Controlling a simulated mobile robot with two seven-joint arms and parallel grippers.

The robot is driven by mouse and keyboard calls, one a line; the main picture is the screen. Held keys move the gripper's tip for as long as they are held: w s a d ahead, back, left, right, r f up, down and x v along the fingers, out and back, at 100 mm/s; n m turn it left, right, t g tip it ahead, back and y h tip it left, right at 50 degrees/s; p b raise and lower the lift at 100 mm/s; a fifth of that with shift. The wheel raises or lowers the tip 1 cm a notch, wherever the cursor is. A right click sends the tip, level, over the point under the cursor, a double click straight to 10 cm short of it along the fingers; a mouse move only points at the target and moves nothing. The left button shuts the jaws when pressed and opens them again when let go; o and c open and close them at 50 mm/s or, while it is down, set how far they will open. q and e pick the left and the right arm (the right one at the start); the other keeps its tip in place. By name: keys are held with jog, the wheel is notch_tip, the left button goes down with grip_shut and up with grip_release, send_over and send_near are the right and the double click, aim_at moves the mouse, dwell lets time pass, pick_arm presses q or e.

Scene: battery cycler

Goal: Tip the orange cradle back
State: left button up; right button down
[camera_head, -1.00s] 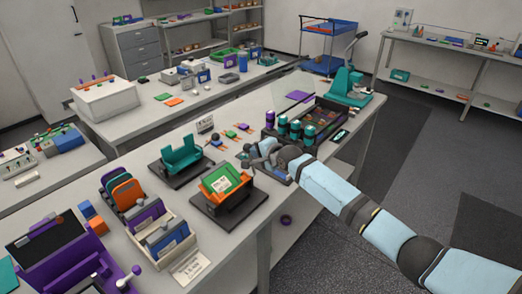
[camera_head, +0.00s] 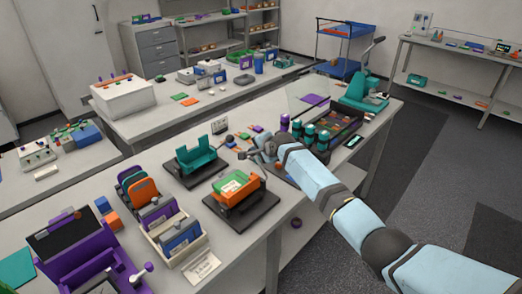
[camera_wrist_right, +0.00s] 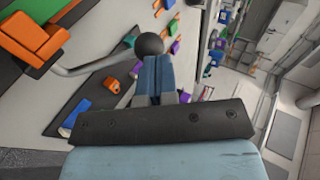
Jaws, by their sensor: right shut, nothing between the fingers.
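The orange cradle (camera_head: 244,192) sits on a dark base plate near the bench's middle, with a green labelled piece (camera_head: 231,183) in it. It also shows in the upper left of the right wrist view (camera_wrist_right: 38,36). There a bent grey lever (camera_wrist_right: 92,68) runs from its side to a dark ball knob (camera_wrist_right: 149,45). My right gripper (camera_head: 264,151) is beyond the cradle. Its blue fingers (camera_wrist_right: 155,78) are closed together right at the knob, not around it. Whether they touch it is unclear. My left gripper is not in view.
A teal cradle (camera_head: 197,158) stands just behind and left. A black tray with teal-capped cylinders (camera_head: 308,135) lies right of my gripper. Racks of panels (camera_head: 157,214) and a purple device (camera_head: 88,252) fill the near left. Small coloured parts lie behind my gripper.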

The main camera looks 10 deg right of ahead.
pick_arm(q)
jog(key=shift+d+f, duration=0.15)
pick_arm(e)
jog(key=shift+w+a+f, duration=0.25)
jog(key=shift+w+a, duration=0.2)
jog(key=shift+w, duration=0.05)
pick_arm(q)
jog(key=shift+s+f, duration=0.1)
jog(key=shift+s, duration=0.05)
pick_arm(e)
jog(key=shift+a, duration=0.1)
